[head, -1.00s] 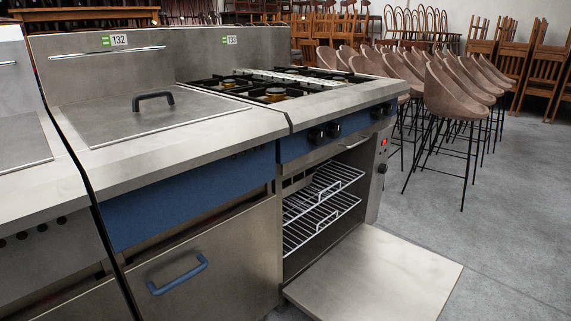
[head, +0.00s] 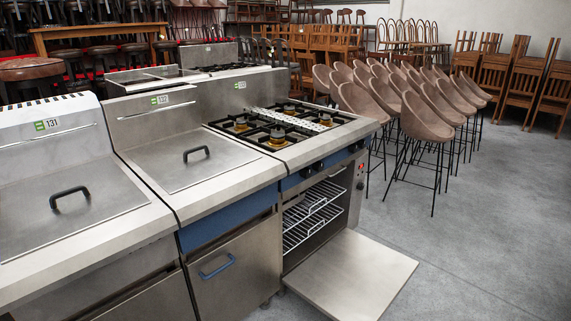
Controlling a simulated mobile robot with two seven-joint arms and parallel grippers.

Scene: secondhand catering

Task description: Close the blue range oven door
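The blue range (head: 284,181) stands in the middle of the head view, with gas burners on top and a blue front panel with knobs. Its oven door (head: 354,275) is folded down fully open, lying about level and reaching out over the floor with its inner face up. White wire racks (head: 312,206) show inside the open oven. The door's outer face and handle are hidden. Neither of my grippers is in view.
A blue-fronted lidded unit (head: 230,237) with a blue door handle adjoins the range on the left; another steel unit (head: 80,215) stands further left. Several brown bar stools (head: 432,125) stand behind right. The grey floor (head: 480,240) at right is clear.

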